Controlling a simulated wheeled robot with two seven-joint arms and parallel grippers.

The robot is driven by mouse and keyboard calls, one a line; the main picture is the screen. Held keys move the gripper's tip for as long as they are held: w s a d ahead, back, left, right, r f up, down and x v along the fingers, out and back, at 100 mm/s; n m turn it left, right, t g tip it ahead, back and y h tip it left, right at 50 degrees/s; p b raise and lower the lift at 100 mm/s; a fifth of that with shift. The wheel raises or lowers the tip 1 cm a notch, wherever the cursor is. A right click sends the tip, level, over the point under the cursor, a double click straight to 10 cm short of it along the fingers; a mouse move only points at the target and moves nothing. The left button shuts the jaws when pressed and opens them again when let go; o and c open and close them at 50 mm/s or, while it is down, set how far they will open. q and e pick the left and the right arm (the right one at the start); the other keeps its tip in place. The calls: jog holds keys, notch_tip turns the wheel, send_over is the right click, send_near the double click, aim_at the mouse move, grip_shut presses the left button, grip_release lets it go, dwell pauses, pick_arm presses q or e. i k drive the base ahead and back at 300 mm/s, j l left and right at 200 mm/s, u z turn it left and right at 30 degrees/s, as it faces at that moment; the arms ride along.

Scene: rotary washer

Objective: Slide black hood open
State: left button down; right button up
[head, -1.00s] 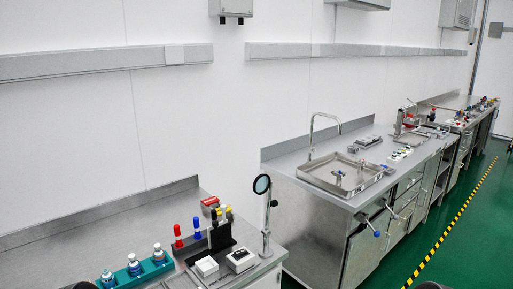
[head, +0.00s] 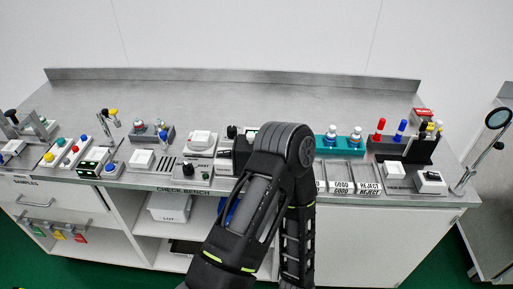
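A black boxy part (head: 242,152) shows on the check bench just left of my raised black arm, which hides much of it. It may be the black hood; I cannot tell whether it is open or closed. My arm rises from the bottom middle, bends at the level of the bench items and comes down again. No gripper fingers show on it, and my other gripper is out of the picture.
The steel bench (head: 250,95) is clear along its back. A teal rack (head: 345,147) with bottles, labelled trays (head: 342,178) and a black marker stand (head: 400,150) are right of my arm. A white device (head: 200,143) is left. A magnifier (head: 497,119) stands at the right end.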

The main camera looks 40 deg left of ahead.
aim_at(244, 149)
jog(key=u, duration=1.55)
jog(key=i+j+z, duration=0.2)
jog(key=j, duration=0.25)
jog(key=k+l, duration=0.05)
jog(key=k, duration=0.05)
